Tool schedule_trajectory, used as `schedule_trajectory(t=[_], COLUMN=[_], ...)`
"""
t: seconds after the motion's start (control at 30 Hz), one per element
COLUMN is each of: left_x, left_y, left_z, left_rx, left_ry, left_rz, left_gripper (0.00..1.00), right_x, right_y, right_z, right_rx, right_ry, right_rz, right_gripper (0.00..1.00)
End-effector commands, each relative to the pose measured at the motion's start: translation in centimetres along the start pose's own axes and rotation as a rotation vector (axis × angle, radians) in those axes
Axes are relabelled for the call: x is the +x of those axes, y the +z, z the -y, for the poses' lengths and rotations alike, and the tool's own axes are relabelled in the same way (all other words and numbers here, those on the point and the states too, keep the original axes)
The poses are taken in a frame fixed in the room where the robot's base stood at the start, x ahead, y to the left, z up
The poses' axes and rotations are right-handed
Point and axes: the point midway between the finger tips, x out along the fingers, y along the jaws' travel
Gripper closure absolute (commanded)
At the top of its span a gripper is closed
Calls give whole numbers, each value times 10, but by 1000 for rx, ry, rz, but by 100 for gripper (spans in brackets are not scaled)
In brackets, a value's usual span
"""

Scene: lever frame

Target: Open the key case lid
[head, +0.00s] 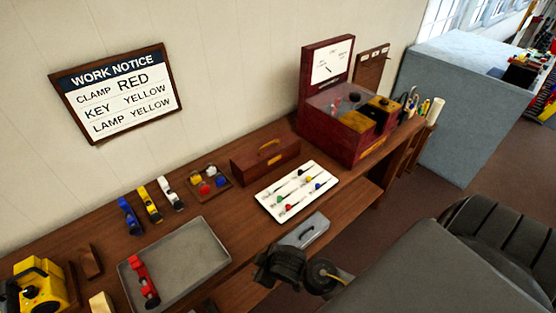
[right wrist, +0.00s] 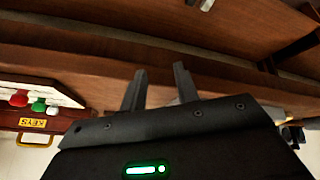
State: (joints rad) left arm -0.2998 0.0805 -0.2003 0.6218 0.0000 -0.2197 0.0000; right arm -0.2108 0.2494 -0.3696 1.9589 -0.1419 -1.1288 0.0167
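A brown case (head: 266,158) with a yellow handle on top stands shut against the back of the bench in the head view. Its label is too small to read there. In the right wrist view a dark red case (right wrist: 60,125) with a yellow KEYS label and yellow handle is at the left edge, partly cut off. I cannot tell whether both are the same case. My right gripper (right wrist: 160,85) is open and empty, apart from the case. My left gripper is not in view.
A white tray (head: 272,205) with coloured-tag keys lies in front of the brown case. A large dark red box (head: 325,137) with its lid raised stands to the right.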

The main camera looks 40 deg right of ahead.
Motion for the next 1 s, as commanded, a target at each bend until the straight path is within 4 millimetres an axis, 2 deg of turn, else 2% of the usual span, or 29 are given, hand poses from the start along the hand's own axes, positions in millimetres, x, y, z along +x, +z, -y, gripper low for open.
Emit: schedule_trajectory(t=[0.03, 0.2, 0.27, 0.33, 0.37, 0.43, 0.47, 0.5, 0.57, 0.6, 0.7, 0.8, 0.83, 0.9, 1.0], left_x=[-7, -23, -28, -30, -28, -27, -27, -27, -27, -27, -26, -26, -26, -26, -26], left_y=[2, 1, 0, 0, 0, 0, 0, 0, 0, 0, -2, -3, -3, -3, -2], left_z=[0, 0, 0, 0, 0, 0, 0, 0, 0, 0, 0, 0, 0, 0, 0], left_rx=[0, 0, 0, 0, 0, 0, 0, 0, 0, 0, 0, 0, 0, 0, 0], left_ry=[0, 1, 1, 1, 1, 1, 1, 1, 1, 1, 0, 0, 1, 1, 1], left_rz=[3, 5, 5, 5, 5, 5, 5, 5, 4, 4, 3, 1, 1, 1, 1], left_gripper=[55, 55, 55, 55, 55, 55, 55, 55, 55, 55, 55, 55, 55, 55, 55], right_x=[-4, -19, -25, -17, -10, 5, 9, 12, 12, 8, -7, -26, -31, -41, -51], right_y=[-30, -119, -148, -170, -174, -182, -184, -185, -186, -184, -178, -172, -170, -167, -162], right_z=[-8, -24, -33, -54, -66, -105, -125, -155, -203, -235, -303, -354, -366, -388, -407], right_rx=[-78, -394, -531, -694, -756, -882, -928, -983, -1046, -1075, -1109, -1114, -1112, -1107, -1100], right_ry=[7, 27, 40, 56, 60, 70, 74, 80, 88, 93, 102, 110, 111, 115, 116], right_rz=[-49, -199, -242, -263, -261, -240, -226, -200, -155, -123, -54, -2, 10, 31, 50], right_gripper=[69, 69, 69, 69, 69, 69, 69, 69, 69, 69, 69, 69, 69, 69, 69])
